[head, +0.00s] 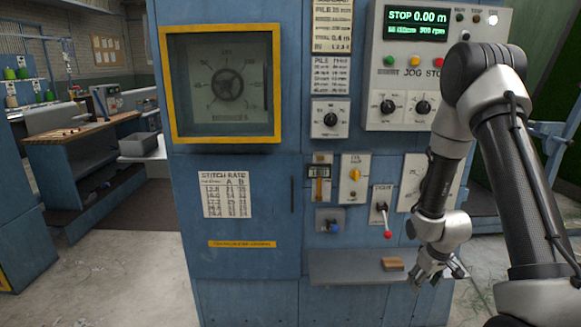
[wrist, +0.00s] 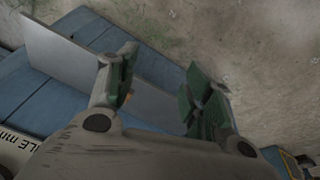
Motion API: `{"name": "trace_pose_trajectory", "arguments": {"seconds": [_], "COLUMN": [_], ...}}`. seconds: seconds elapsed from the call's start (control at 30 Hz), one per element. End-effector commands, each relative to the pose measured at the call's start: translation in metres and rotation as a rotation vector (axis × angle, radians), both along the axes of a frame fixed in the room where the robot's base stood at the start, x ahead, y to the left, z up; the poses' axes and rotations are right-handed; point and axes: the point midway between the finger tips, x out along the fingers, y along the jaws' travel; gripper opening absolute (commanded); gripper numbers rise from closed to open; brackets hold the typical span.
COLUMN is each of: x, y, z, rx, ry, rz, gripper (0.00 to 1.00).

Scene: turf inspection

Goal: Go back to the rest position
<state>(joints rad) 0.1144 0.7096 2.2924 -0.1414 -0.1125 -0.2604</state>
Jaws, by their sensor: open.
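My gripper (head: 432,274) hangs at the right end of the grey shelf (head: 345,280) on the front of the blue machine, pointing down. In the wrist view my gripper (wrist: 158,92) shows two fingers with green pads held well apart, with nothing between them that I can make out. A small brown block (head: 392,264) lies on the shelf just left of the gripper in the head view. My arm comes in from the right and hides part of the machine's right side.
The blue machine (head: 245,170) carries a yellow-framed dial (head: 226,85), a control box (head: 420,110) with coloured buttons, and a red-knobbed lever (head: 384,222) above the shelf. A workbench (head: 85,150) stands at the far left. Bare concrete floor (head: 130,285) lies at the lower left.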

Motion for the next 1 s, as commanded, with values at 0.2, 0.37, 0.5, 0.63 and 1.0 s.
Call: {"name": "trace_pose_trajectory", "arguments": {"seconds": [0.2, 0.37, 0.5, 0.63, 1.0], "x": [-0.071, -0.129, -0.178, -0.217, -0.255], "y": [0.004, 0.015, 0.025, 0.035, 0.047], "z": [0.1, 0.18, 0.239, 0.283, 0.361], "rx": [0.003, 0.009, 0.023, 0.043, 0.098], "ry": [0.202, 0.283, 0.297, 0.253, -0.08], "rz": [-0.161, -0.255, -0.31, -0.329, -0.287], "gripper": [0.51, 0.51, 0.51, 0.51, 0.51]}}
